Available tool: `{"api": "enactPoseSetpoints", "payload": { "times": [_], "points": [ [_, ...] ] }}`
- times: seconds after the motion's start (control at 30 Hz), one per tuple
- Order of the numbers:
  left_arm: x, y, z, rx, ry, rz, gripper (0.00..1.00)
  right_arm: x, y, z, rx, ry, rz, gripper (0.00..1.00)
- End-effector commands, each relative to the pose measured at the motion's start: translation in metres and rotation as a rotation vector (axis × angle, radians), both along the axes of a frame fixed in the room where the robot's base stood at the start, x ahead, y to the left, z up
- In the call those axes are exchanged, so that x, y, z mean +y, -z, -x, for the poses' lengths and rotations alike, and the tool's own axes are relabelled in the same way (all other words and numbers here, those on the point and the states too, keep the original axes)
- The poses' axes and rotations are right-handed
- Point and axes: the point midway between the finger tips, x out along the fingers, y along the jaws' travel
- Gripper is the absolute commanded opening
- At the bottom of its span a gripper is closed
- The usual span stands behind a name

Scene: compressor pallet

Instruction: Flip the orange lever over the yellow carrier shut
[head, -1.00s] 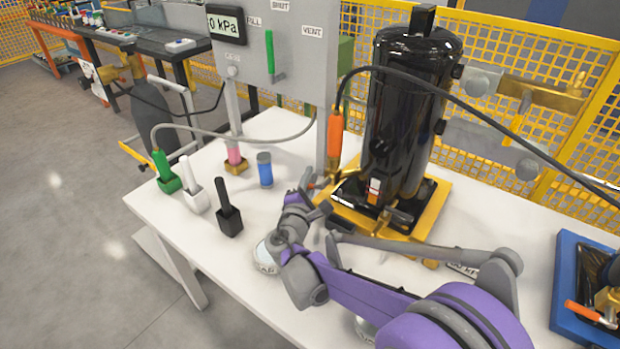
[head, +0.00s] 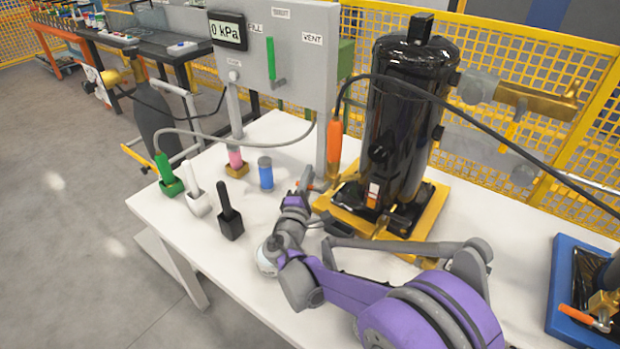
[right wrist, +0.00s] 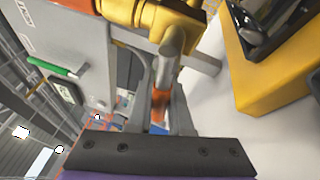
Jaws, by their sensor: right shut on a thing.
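The black compressor (head: 405,125) stands upright on the yellow carrier (head: 436,214) on the white table. My right gripper (head: 307,186) is at the left corner of the carrier, low over the table. In the right wrist view its fingers (right wrist: 160,108) are shut on the orange lever (right wrist: 161,97). The lever's grey shaft runs up to a yellow bracket (right wrist: 140,12). The carrier's edge (right wrist: 270,82) shows at the right there. In the head view the lever is small and mostly hidden by my gripper. My left gripper is not in view.
A grey panel (head: 300,60) reading 0 kPa stands behind. An orange hose handle (head: 334,148) hangs close above the gripper. Green, white and black tools (head: 230,215) and a blue cylinder (head: 265,173) stand left. A blue tray (head: 562,300) is at right.

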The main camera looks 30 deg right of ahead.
Motion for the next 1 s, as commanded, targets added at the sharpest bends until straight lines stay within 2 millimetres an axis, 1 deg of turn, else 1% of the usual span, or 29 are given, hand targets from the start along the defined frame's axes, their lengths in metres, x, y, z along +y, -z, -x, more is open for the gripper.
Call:
{"api": "enactPoseSetpoints", "payload": {
  "times": [0.2, 0.4, 0.9, 0.93, 1.0],
  "points": [
    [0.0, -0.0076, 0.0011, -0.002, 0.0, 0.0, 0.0, 0.0008, -0.0081, -0.0007, -0.114, -0.001, -0.047, 0.0],
    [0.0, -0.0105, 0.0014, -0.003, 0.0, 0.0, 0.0, 0.0005, -0.0117, -0.0002, -0.177, -0.001, -0.073, 0.0],
    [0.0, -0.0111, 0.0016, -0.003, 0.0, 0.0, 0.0, 0.0003, -0.0126, -0.0002, -0.198, -0.001, -0.083, 0.0],
    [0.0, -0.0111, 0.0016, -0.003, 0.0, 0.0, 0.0, 0.0004, -0.0127, -0.0002, -0.198, -0.001, -0.083, 0.22],
    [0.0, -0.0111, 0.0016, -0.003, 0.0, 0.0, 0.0, 0.0003, -0.0126, -0.0001, -0.197, -0.001, -0.082, 0.34]
  ]
}}
